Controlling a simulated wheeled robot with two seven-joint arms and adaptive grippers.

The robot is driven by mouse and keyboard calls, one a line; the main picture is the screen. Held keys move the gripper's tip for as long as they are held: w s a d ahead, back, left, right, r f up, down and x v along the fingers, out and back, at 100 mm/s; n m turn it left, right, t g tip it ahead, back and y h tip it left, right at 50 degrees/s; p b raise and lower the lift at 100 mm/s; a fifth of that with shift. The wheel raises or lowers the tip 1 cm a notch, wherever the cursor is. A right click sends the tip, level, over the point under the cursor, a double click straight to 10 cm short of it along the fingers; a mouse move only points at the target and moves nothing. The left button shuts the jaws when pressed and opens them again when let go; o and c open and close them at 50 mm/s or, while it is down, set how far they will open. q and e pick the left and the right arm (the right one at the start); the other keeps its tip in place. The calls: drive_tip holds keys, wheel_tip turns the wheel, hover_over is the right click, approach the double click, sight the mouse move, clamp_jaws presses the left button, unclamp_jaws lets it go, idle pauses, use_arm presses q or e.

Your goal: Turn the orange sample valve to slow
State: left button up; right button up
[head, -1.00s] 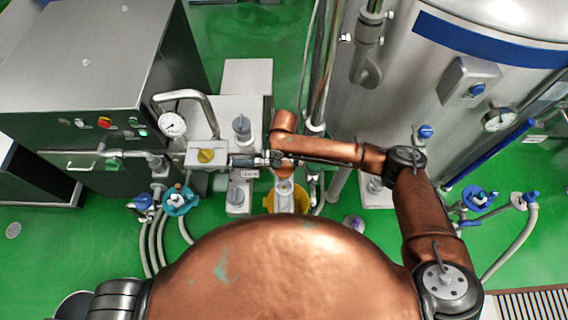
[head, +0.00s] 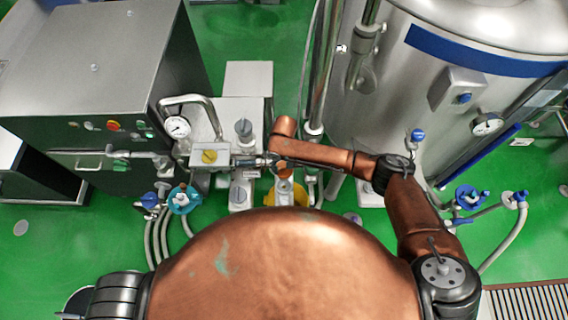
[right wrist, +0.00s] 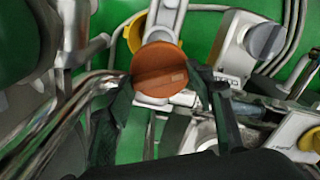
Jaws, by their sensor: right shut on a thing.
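The orange sample valve (right wrist: 158,68) is a round knob with a raised bar across its face, in the upper middle of the right wrist view. My right gripper (right wrist: 160,84) has a dark finger on each side of the knob and is shut on it. In the head view the orange knob (head: 285,172) is small, beside my right gripper (head: 268,161), and the forearm partly covers the area. No slow marking is readable. My left gripper is outside the frames.
A box with a yellow knob (head: 209,156) and a pressure gauge (head: 177,127) stand left of the valve. A yellow container (head: 300,194) is below it. A steel tank (head: 420,85) stands to the right and a steel cabinet (head: 85,75) to the left.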

sight(284, 166)
idle(0.4)
drive_tip(key=o, duration=1.2)
drive_tip(key=shift+c, duration=0.2)
wheel_tip(284, 166, up, 12)
